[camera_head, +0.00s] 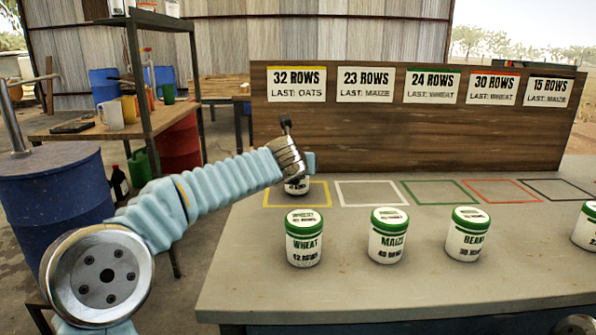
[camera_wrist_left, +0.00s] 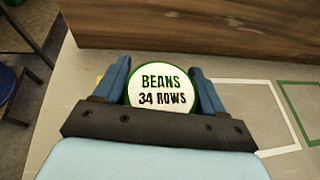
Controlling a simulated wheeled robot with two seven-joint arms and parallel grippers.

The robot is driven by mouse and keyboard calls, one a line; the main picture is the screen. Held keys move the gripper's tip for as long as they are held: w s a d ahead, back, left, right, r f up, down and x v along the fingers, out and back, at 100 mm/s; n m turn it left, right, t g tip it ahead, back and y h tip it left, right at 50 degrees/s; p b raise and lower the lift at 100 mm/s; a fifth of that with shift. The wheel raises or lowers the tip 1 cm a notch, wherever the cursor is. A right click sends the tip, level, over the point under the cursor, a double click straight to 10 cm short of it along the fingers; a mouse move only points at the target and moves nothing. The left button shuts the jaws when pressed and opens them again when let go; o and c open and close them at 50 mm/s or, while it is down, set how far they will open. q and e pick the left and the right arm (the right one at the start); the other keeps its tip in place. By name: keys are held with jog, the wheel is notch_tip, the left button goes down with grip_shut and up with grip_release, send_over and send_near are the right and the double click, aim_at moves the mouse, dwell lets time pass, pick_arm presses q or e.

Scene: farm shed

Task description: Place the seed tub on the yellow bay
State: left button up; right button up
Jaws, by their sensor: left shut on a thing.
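My left gripper (camera_head: 297,176) is shut on a white seed tub (camera_head: 297,189). The tub's lid (camera_wrist_left: 160,86) reads "BEANS 34 ROWS" in the left wrist view, between the two blue fingers (camera_wrist_left: 160,77). In the head view the tub is upright inside the yellow bay (camera_head: 317,196), an outline on the bench top. My gripper hides its upper part. I cannot tell if its base touches the bench. In the wrist view only a small bit of yellow shows left of the fingers. My right gripper is not in view.
White (camera_head: 371,193), green (camera_head: 437,192), red (camera_head: 502,191) and black (camera_head: 556,189) bays are empty. Wheat (camera_head: 304,245), maize (camera_head: 388,243) and beans (camera_head: 467,240) tubs stand in front, with another at the right edge. A wooden board (camera_head: 410,135) with row signs stands behind.

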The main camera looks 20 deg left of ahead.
pick_arm(q)
jog(key=shift+f, duration=0.4)
jog(key=shift+f, duration=0.15)
jog(key=o, duration=1.1)
jog(key=shift+o, duration=0.2)
jog(key=shift+r, duration=0.35)
jog(key=v, duration=1.2)
jog(key=shift+b, duration=0.4)
jog(key=shift+f, duration=0.1)
